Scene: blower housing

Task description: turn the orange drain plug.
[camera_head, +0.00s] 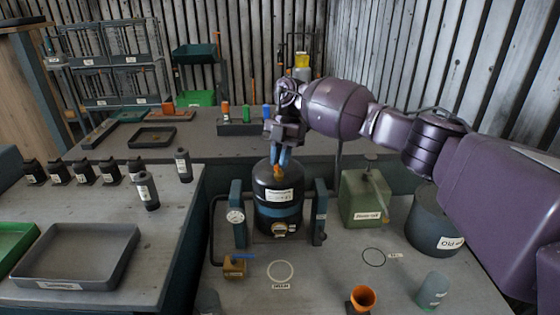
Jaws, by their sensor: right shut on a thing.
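The orange drain plug (279,170) shows as a small orange piece on top of the dark blower housing (278,212), which stands upright and carries white labels. My right gripper (280,159) comes down from above with blue fingers and is shut on the plug; the fingers hide part of it. My right arm reaches in from the right side. My left gripper is not in view.
Close around the housing stand a gauge post (238,215) at left and another post (319,212) at right. A green canister (364,199), a dark bin (433,222) and an orange cup (362,298) stand to the right. A grey tray (128,262) lies at left.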

